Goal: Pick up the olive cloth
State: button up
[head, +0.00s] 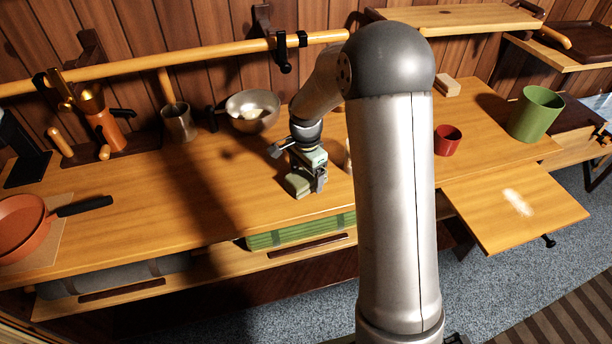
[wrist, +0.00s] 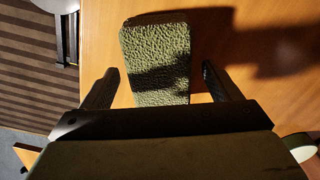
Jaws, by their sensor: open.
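The olive cloth (wrist: 156,60) lies on the wooden counter, a folded, rough-textured block. In the wrist view it sits between and ahead of the two fingers of my gripper (wrist: 156,88), which stand apart on either side of it. A dark shadow crosses its middle, and its near end is hidden by the gripper body. In the head view the cloth (head: 297,184) is at the counter's front part, with my gripper (head: 311,186) directly over it. I cannot tell whether the fingers touch it.
A metal bowl (head: 253,110) and a metal mug (head: 178,122) stand behind to the left. An orange pan (head: 22,228) is at far left. A red cup (head: 448,140) and a green container (head: 536,114) stand to the right. The counter left of the cloth is clear.

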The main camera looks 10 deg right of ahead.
jog(key=shift+f, duration=0.65)
jog(key=c, duration=1.1)
jog(key=shift+r, duration=0.1)
jog(key=shift+c, duration=0.2)
jog(key=shift+r, duration=0.5)
notch_tip(320, 180, up, 2)
jog(key=shift+r+b, duration=0.15)
jog(key=shift+b, duration=0.15)
jog(key=s+r+b, duration=0.1)
jog(key=s+r, duration=0.3)
jog(key=s, duration=0.3)
jog(key=s+a+r+b, duration=0.1)
jog(key=s+r+b, duration=0.1)
jog(key=s+r, duration=0.3)
jog(key=shift+s+a+r, duration=0.3)
jog(key=shift+s, duration=0.65)
